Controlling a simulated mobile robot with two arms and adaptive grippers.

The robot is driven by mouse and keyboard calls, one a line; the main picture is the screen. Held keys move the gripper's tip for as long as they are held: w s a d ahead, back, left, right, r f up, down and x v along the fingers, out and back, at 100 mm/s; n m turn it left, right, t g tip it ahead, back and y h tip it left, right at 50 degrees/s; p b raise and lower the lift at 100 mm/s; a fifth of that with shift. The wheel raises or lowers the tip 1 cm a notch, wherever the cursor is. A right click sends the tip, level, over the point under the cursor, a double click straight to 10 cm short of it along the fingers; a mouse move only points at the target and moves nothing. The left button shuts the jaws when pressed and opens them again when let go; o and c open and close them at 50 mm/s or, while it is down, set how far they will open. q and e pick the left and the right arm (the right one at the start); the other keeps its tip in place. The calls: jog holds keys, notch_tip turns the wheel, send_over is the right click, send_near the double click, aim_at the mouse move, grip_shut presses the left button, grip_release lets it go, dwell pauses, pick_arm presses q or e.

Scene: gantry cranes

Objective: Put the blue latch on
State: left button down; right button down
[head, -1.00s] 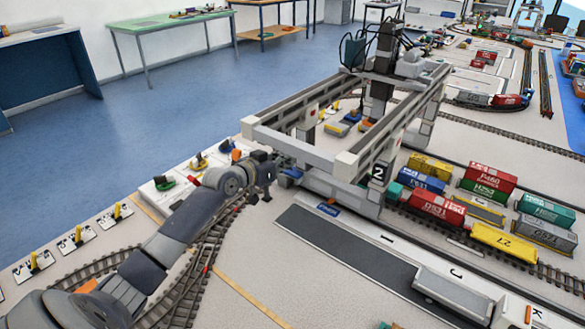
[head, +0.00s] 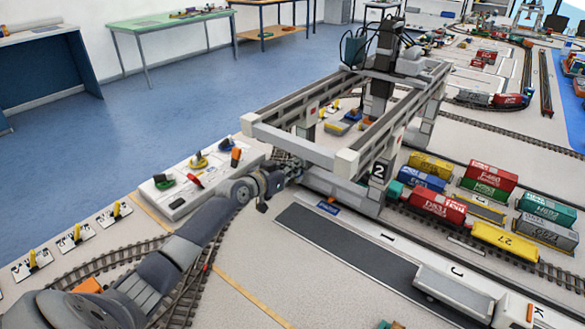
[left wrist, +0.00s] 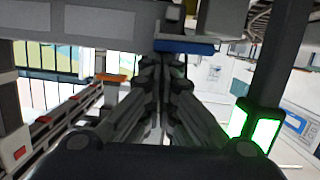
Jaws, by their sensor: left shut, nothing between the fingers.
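The grey gantry crane marked 2 (head: 377,170) stands over the tracks in the head view. In the left wrist view a blue bar (left wrist: 185,46), which looks like the blue latch, sits on the underside of a grey beam just beyond my fingertips. My left gripper (head: 290,167) is at the crane's near lower corner in the head view. In the left wrist view its fingers (left wrist: 163,60) are together and empty, their tips close under the blue bar. I cannot tell whether they touch it. In the head view the gripper hides the bar. My right gripper is out of view.
A white control panel (head: 177,206) with coloured levers lies left of the crane. Wagons with containers (head: 437,205) stand under and right of it. A lit green lamp (left wrist: 255,130) is right of the fingers in the wrist view. Yellow switch levers (head: 75,231) line the left edge.

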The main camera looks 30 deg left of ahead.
pick_arm(q)
jog(key=shift+d+f, duration=0.1)
jog(key=shift+f, duration=0.45)
jog(key=shift+s, duration=0.1)
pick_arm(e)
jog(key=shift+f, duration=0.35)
pick_arm(q)
jog(key=shift+d, duration=0.1)
